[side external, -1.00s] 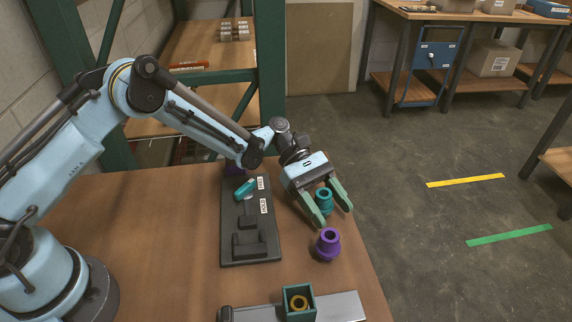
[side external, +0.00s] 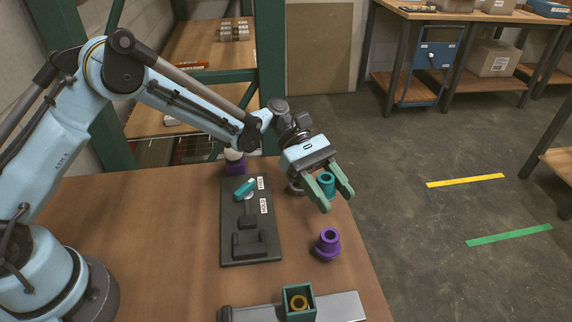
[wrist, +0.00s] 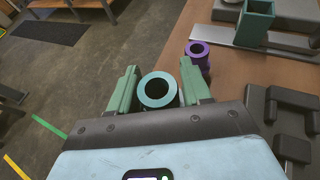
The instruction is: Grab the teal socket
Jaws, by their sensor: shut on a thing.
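The teal socket (side external: 327,181) is a short ringed cylinder with an open top. My gripper (side external: 337,203) is shut on it, with one green finger on each side. In the wrist view the socket's round rim (wrist: 143,92) sits between the two fingers of my gripper (wrist: 159,68). The socket appears raised above the table near its right edge; its lower part is partly hidden by a finger.
A purple socket (side external: 328,245) stands on the table in front of my gripper. A dark fixture board (side external: 235,215) with a teal piece (side external: 245,189) lies to the left. A green open box (side external: 301,311) stands at the front. The table's right edge is close.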

